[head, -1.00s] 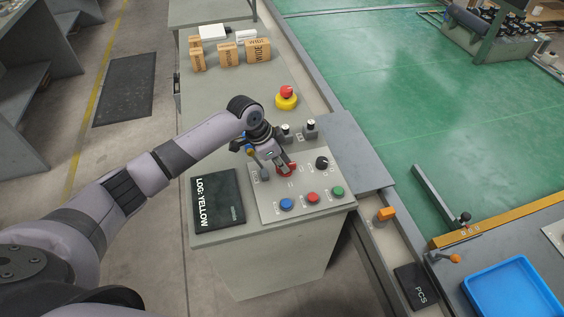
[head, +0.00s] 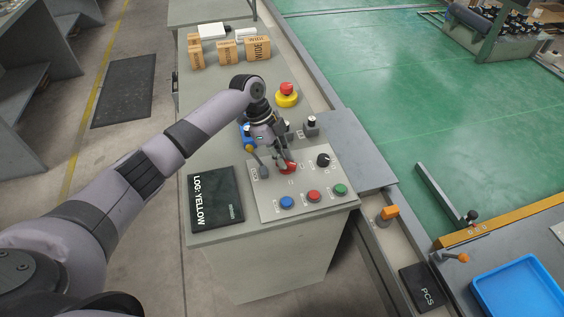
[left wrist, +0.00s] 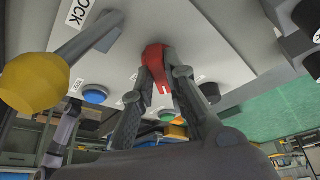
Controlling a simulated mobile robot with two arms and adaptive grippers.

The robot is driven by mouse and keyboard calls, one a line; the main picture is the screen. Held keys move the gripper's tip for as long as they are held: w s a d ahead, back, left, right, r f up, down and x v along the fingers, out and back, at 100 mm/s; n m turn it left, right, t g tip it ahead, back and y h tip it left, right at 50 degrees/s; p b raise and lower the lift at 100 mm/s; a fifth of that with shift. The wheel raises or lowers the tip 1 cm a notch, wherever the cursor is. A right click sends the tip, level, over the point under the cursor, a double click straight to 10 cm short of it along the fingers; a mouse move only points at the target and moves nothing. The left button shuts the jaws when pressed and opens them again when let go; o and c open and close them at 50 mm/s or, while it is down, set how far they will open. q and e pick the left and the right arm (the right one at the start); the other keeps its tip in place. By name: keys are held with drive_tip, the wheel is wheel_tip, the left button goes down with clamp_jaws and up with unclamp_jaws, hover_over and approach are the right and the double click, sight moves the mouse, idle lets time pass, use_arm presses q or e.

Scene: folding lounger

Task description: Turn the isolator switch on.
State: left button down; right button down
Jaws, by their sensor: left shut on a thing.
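The red isolator switch (head: 292,168) is a rotary handle on the sloping control panel (head: 272,203). My left gripper (head: 284,162) reaches down onto it from above and partly hides it in the head view. In the left wrist view the red handle (left wrist: 155,56) lies between the two fingertips of my left gripper (left wrist: 160,72), and the fingers are shut on it. I cannot read the switch's position marks. My right gripper is in neither view.
A lever with a yellow knob (left wrist: 33,82) stands close beside the gripper. Blue (head: 286,202), red (head: 314,196) and green (head: 340,190) buttons line the panel's front. A black knob (head: 323,160) and yellow-based emergency stop (head: 287,93) are nearby. A black log book (head: 216,198) lies left.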

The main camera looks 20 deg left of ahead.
use_arm(q)
drive_tip(key=m+b, duration=0.1)
drive_tip(key=m, duration=0.1)
drive_tip(key=m+g+b, duration=0.1)
drive_tip(key=b, duration=0.1)
drive_tip(key=m+g+b, duration=0.1)
drive_tip(key=m, duration=0.1)
drive_tip(key=shift+w+d+f+m+y, duration=0.15)
drive_tip(key=shift+w+m+y, duration=0.15)
drive_tip(key=shift+w, duration=0.05)
drive_tip(key=m+g+b, duration=0.1)
drive_tip(key=m+b, duration=0.1)
drive_tip(key=m, duration=0.1)
drive_tip(key=shift+w+d+y+b, duration=0.1)
drive_tip(key=shift+y+b, duration=0.2)
drive_tip(key=shift+y, duration=0.1)
drive_tip(key=shift+m+y+b, duration=0.3)
drive_tip(key=shift+m+b, duration=0.25)
drive_tip(key=shift+m, duration=0.35)
drive_tip(key=shift+r+m, duration=0.2)
drive_tip(key=shift+m, duration=0.1)
drive_tip(key=shift+w, duration=0.1)
drive_tip(key=c, duration=1.6)
unclamp_jaws()
drive_tip(key=shift+g, duration=0.3)
drive_tip(key=shift+r, duration=0.1)
